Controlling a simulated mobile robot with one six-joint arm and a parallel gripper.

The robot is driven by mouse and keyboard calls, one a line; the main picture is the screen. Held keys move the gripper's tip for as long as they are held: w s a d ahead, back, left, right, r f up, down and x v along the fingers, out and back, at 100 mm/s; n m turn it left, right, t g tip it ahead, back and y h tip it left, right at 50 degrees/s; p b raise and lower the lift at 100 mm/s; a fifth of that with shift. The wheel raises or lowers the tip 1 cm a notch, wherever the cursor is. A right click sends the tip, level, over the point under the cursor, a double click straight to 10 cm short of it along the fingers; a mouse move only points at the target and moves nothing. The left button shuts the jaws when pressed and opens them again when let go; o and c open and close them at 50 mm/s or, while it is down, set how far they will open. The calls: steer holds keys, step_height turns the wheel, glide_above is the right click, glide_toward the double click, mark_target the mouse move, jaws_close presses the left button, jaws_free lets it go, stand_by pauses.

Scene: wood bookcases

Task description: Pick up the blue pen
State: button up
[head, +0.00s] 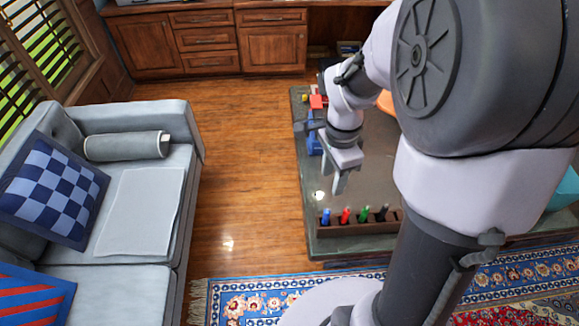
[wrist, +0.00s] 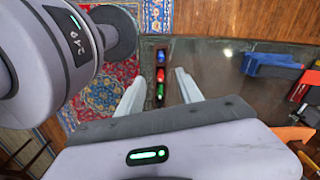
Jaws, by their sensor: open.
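The blue pen (head: 325,217) stands upright in a dark wooden holder (head: 345,230) near the table's front left corner, at the left end of a row. It also shows in the wrist view as a blue cap (wrist: 160,57), at the far end of the row seen there. My gripper (head: 337,188) is open and empty. It is above and behind the holder, apart from the pens. In the wrist view the fingers of my gripper (wrist: 159,77) are spread to either side of the row.
A red pen (head: 346,214), a green pen (head: 363,213) and a black pen (head: 381,212) share the holder. A blue and red object (head: 314,135) lies farther back on the table (head: 330,243). A sofa (head: 190,170) stands left, beyond clear wood floor (head: 240,150).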

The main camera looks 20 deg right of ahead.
mark_target(328, 209)
steer(key=f+b, duration=0.1)
steer(key=f, duration=0.3)
steer(key=f+b, duration=0.2)
steer(key=f, duration=0.2)
steer(key=d+f+b, duration=0.1)
steer(key=f+b, duration=0.1)
steer(key=f, duration=0.2)
steer(key=shift+s, duration=0.3)
steer(key=f+b, duration=0.1)
steer(key=f, duration=0.1)
steer(key=f+b, duration=0.1)
steer(key=f, duration=0.2)
steer(key=shift+w+a+f+b, duration=0.2)
steer(key=shift+w+f+b, duration=0.1)
steer(key=shift+f+b, duration=0.1)
steer(key=shift+r, duration=0.2)
jaws_close()
